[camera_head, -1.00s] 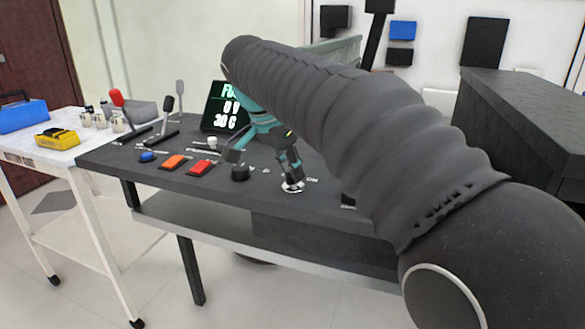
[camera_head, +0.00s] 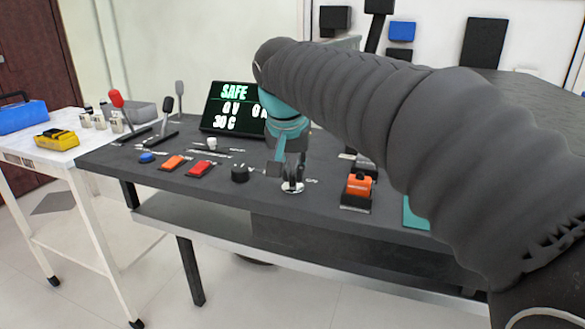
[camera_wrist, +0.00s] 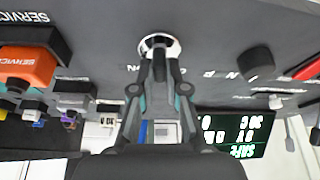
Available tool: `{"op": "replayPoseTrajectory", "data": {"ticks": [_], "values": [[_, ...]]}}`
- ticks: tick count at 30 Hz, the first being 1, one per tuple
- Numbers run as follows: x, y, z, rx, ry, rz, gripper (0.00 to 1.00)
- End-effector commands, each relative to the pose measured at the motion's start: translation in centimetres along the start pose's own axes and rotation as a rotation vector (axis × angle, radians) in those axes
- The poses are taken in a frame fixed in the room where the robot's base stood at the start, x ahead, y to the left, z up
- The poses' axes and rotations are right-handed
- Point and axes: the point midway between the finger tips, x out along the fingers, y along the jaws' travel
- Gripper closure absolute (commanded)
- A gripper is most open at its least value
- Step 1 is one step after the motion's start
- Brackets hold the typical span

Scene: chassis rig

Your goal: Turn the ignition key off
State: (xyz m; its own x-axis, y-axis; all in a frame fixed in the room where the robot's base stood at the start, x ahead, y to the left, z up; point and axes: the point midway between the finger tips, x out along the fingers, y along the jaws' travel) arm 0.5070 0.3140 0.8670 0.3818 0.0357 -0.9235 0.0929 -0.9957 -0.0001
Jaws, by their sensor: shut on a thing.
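The ignition key sits in a round silver switch plate (camera_head: 293,187) near the front edge of the dark console. My gripper (camera_head: 291,176) is upright over the plate, with its fingers shut on the key. In the wrist view the fingertips (camera_wrist: 160,66) meet at the pale round plate (camera_wrist: 159,46), and they hide most of the key. Lettering on the console is partly covered there. The display screen (camera_head: 233,108) behind reads "SAFE" with smaller figures below; it shows upside down in the wrist view (camera_wrist: 232,134).
A black knob (camera_head: 240,173) is left of the key, with red (camera_head: 200,168) and orange (camera_head: 172,162) switches farther left. An orange service connector (camera_head: 358,185) is to the right. Levers stand at the console's left end. A white cart (camera_head: 70,150) stands at left.

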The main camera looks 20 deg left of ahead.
Motion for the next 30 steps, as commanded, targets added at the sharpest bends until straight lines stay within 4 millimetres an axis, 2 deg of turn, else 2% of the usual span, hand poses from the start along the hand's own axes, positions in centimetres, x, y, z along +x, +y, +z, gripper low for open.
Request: {"op": "replayPoseTrajectory", "data": {"ticks": [12, 30], "values": [[0.02, 0.14, -0.04, -0.258, -0.001, -0.107, 1.0], [0.06, 0.07, 0.02, -0.341, -0.002, -0.141, 1.0]]}}
